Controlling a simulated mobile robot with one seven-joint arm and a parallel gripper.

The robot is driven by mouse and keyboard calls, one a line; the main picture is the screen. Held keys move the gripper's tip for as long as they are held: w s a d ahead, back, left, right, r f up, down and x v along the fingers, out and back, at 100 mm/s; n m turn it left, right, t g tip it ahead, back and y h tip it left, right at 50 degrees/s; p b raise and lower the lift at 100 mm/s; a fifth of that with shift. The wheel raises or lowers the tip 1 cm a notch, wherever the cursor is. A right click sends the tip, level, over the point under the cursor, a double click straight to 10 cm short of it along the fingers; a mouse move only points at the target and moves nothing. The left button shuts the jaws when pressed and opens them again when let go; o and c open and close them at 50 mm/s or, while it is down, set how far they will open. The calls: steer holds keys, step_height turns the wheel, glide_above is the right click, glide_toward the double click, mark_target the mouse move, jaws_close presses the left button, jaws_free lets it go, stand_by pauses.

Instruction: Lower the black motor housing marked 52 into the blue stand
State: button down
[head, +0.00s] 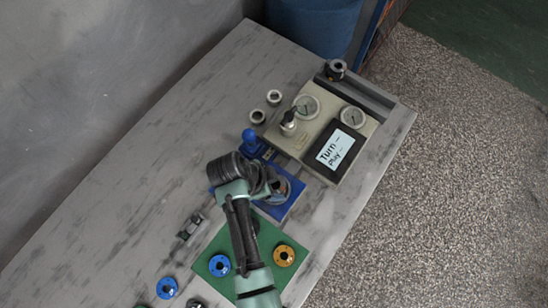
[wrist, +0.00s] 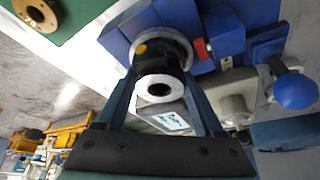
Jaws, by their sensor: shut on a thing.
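My gripper (wrist: 161,76) is shut on the black motor housing (wrist: 158,62), with one finger on each side. The housing's near end shows a pale ring around a dark bore, and a yellow spot shows on its side. The mark 52 cannot be read. The blue stand (wrist: 226,30) lies directly beyond the housing, with a pale round ring around the housing's far end. I cannot tell how deep the housing sits. In the head view my gripper (head: 270,186) is over the blue stand (head: 291,204), and my arm hides much of it.
A blue ball-topped handle (wrist: 295,91) and a red part (wrist: 201,48) stand by the stand. A beige console (head: 300,147) with gauges and a screen adjoins it. A green mat (head: 215,248) with a blue and an orange flange lies in front. The table's left side is mostly clear.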

mark_target(274, 187)
steer(key=shift+f, duration=0.4)
stand_by(0.4)
jaws_free()
steer(key=shift+f, duration=0.1)
steer(key=shift+r+p, duration=4)
steer(key=shift+r, duration=0.6)
